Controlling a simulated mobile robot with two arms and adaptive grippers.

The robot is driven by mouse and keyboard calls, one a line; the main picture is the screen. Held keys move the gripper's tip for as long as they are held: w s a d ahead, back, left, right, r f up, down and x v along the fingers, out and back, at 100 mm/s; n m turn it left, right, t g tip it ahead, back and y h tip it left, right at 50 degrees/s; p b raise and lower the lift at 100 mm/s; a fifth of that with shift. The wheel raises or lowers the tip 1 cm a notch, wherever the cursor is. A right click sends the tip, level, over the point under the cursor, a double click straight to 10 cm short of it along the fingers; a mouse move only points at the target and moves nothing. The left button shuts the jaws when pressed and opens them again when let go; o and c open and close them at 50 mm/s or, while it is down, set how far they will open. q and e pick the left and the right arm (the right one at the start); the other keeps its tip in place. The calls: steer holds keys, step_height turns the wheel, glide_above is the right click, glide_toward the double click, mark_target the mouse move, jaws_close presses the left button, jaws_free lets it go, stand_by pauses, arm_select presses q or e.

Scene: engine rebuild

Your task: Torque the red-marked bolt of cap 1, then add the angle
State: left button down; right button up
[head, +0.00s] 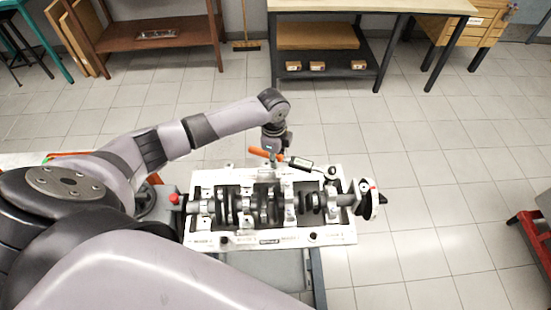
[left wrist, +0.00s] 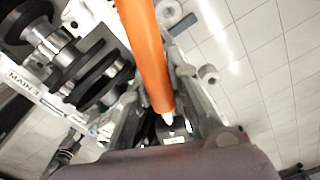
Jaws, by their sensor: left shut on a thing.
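The pale engine block (head: 205,240) stands on a stand with the dark crankshaft (head: 268,204) lying along it. My left gripper (head: 272,158) is over the block's far edge, shut on an orange-handled tool that looks like a wrench (head: 300,163). The tool's orange handle (head: 262,153) sticks out to the left, its dark and silver part to the right. In the left wrist view the orange handle (left wrist: 148,50) crosses close to the camera, hiding part of the fingers. I cannot make out the red-marked bolt or cap 1. My right gripper is out of view.
A red knob (head: 174,199) is at the block's left end and a round flange (head: 369,199) at its right end. A workbench (head: 365,5) with small boxes below stands at the back. A red cart (head: 530,235) is at right. The tiled floor between is clear.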

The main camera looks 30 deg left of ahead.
arm_select(q)
steer(key=shift+w+a+r+m, duration=0.15)
steer(key=shift+w+m, duration=0.65)
steer(key=shift+w, duration=0.5)
stand_by(2.4)
steer(key=shift+w+m+b, duration=0.95)
steer(key=shift+w+m, duration=0.05)
steer(key=shift+w, duration=0.5)
stand_by(2.8)
